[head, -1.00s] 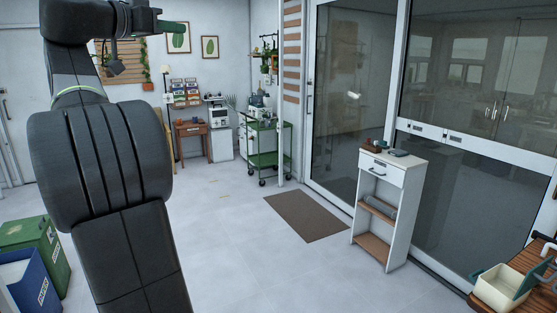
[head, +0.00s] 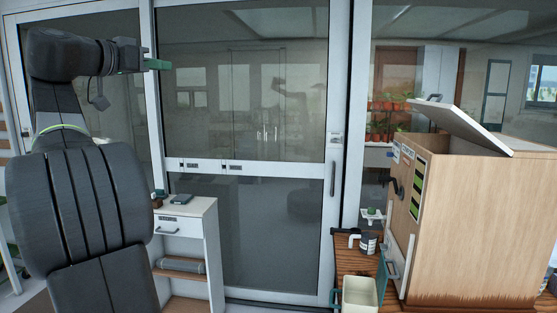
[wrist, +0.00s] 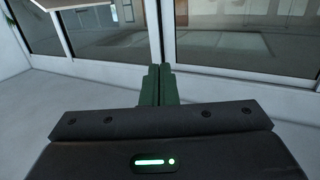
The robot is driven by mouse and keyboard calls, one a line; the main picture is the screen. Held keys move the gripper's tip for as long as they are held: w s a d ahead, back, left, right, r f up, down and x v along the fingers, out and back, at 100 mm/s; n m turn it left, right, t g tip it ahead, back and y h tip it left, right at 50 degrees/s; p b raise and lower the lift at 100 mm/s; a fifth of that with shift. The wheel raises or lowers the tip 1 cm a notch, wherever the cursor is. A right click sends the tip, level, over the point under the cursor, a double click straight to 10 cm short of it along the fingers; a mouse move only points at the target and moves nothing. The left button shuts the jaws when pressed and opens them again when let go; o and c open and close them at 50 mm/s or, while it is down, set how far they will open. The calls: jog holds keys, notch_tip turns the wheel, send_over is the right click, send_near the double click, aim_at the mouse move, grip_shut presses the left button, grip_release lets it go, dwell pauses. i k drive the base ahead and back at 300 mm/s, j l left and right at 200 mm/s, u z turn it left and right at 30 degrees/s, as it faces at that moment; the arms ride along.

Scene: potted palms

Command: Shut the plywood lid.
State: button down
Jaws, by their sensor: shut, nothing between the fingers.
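A pale lid (head: 463,124) is tilted up over the top of a large plywood box (head: 470,220) at the right of the head view. The lid's left end is raised, with a dark gap under it. My gripper (head: 160,64) is at the upper left of the head view, well to the left of the box and apart from it. The wrist view shows its green fingers (wrist: 158,85) pressed together with nothing between them. The box and lid cannot be made out for certain in the wrist view.
Glass sliding doors (head: 245,120) close off the back. Floor shows in the wrist view.

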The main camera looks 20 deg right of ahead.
aim_at(448, 117)
jog(key=i+l+z, duration=0.2)
jog(key=z, duration=0.25)
jog(key=i+z, duration=0.9)
jog(key=i+j+z, duration=0.1)
jog(key=i+z, duration=0.15)
jog(key=z, duration=0.25)
jog(key=i+z, duration=0.3)
jog(key=i, duration=0.4)
